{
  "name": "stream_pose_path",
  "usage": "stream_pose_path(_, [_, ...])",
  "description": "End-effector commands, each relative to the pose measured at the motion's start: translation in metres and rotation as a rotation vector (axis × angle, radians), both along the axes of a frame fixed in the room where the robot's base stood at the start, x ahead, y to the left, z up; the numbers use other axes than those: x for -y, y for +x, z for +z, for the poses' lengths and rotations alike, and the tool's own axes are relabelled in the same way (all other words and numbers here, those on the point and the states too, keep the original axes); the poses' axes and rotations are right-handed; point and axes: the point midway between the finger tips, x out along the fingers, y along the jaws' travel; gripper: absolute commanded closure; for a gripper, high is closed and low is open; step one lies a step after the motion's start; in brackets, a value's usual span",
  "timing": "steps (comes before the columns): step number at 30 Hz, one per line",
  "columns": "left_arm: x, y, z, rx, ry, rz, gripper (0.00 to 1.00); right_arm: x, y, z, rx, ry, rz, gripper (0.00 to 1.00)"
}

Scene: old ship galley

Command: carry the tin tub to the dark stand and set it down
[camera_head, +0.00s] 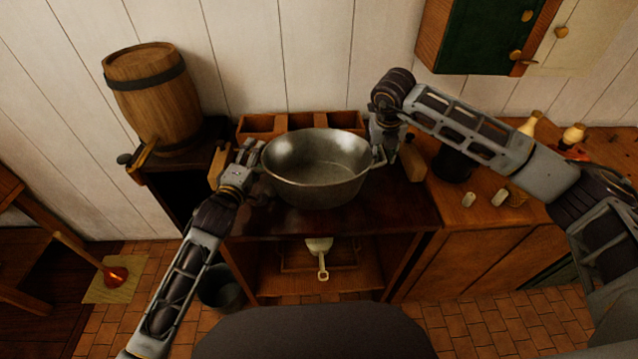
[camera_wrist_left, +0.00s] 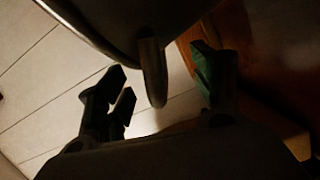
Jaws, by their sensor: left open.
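The tin tub (camera_head: 318,172), a wide grey metal basin, is upright and empty over the dark top of the stand (camera_head: 390,215); it appears to rest there. My left gripper (camera_head: 249,160) is at the tub's left side. In the left wrist view its fingers (camera_wrist_left: 158,85) are open and apart, with the tub's handle (camera_wrist_left: 152,70) between them and the tub's dark wall (camera_wrist_left: 130,22) above. My right gripper (camera_head: 382,145) is at the tub's right handle; its fingers are too hidden to tell open from shut.
A wooden box with compartments (camera_head: 303,121) stands behind the tub. A barrel (camera_head: 155,98) stands at the left. The counter (camera_head: 485,225) at right holds small items and bottles (camera_head: 530,124). A green-doored cabinet (camera_head: 485,35) hangs at upper right. A bucket (camera_head: 222,288) is on the floor.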

Motion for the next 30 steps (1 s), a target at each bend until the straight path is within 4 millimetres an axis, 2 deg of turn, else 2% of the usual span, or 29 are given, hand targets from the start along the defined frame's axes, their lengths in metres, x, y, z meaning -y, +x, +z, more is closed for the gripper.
stream_pose_path(14, [-0.001,-0.004,-0.001,-0.001,-0.001,0.0,0.33,-0.001,-0.001,-0.001,-0.001,0.0,0.002,0.69])
stream_pose_path(30, [-0.01,-0.039,0.001,-0.002,0.0,-0.001,0.33,-0.001,-0.001,-0.001,-0.001,0.001,0.002,0.69])
